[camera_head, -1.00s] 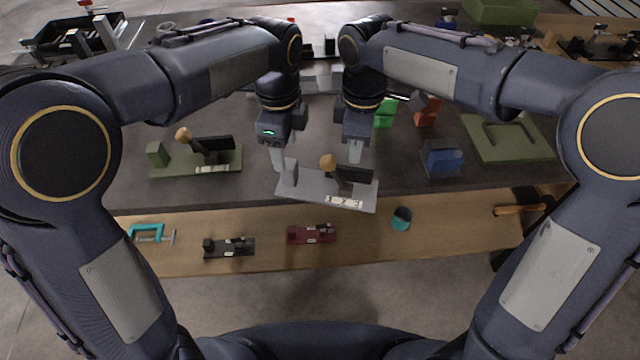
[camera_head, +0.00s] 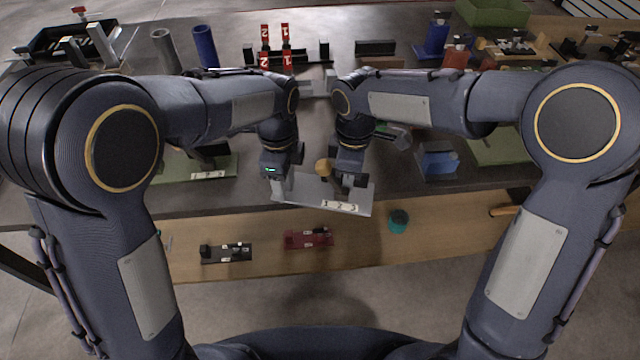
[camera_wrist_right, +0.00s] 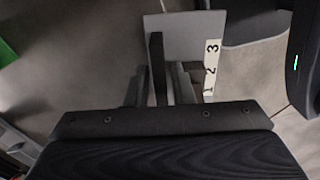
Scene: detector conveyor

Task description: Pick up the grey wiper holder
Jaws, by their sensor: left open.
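The grey wiper holder (camera_head: 312,194) is a light grey plate with a wooden knob (camera_head: 323,168), a dark upright part and a white numbered label. It lies at the table's front edge in the head view. My left gripper (camera_head: 277,190) is open at the plate's left end. My right gripper (camera_head: 347,183) is down at the holder's dark upright. In the right wrist view the plate (camera_wrist_right: 185,35) is at the top, and the dark upright (camera_wrist_right: 156,60) stands between the right fingers (camera_wrist_right: 160,88). I cannot tell whether they press on it.
A green holder (camera_head: 215,172) lies to the left, partly behind my left arm. A blue block (camera_head: 437,160) is to the right. On the lower wooden shelf are a black holder (camera_head: 226,253), a dark red holder (camera_head: 307,239) and a teal cup (camera_head: 398,221).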

